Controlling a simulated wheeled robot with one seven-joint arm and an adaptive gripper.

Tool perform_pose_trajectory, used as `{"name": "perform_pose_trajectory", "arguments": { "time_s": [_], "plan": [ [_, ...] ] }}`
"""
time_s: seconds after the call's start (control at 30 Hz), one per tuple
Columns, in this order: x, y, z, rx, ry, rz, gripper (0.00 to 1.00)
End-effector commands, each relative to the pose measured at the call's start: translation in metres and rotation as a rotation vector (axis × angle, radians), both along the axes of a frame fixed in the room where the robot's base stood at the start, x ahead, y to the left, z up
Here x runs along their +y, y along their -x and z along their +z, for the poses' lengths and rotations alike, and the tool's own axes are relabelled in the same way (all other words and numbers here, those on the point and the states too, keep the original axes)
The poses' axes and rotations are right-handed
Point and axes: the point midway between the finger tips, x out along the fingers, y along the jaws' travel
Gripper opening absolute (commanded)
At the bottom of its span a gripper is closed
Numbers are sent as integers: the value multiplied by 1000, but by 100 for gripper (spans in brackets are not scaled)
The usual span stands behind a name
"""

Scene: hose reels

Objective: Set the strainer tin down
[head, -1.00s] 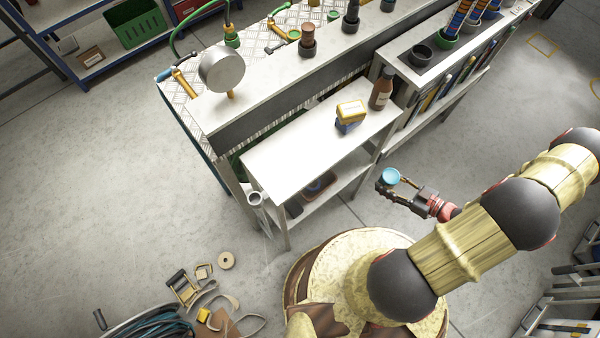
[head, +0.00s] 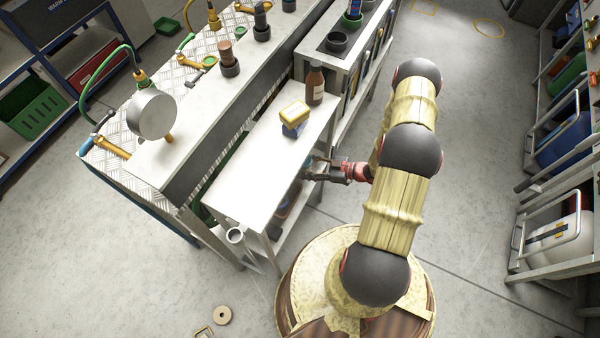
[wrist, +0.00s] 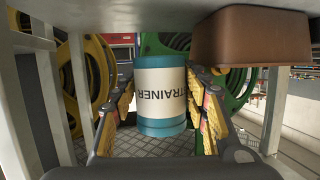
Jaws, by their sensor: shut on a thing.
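The strainer tin (wrist: 160,95) is a blue-teal can with a white label, part of its lettering readable. In the wrist view it stands between the two fingers of my gripper (head: 312,166), which are shut on it. In the head view my gripper is at the right edge of the white side table (head: 250,180), below its top. The tin is mostly hidden there, and I cannot tell whether it touches any surface.
A yellow-and-blue box (head: 294,118) and a brown bottle (head: 315,85) stand on the table top. In the wrist view a brown bin (wrist: 250,38) is close at upper right, with yellow and green reels behind. The table's near top is clear.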

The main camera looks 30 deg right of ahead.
Motion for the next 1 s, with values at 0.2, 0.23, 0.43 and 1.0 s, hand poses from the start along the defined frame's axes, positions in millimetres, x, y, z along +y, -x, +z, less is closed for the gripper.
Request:
{"name": "perform_pose_trajectory", "arguments": {
  "time_s": [0.2, 0.23, 0.43, 1.0],
  "plan": [
    [4, -12, -14, -1, 1, 0, 15],
    [4, -13, -16, -1, 1, 0, 15],
    [7, -19, -40, 0, 0, 0, 15],
    [7, -19, -56, -1, 1, 0, 48]
  ]
}}
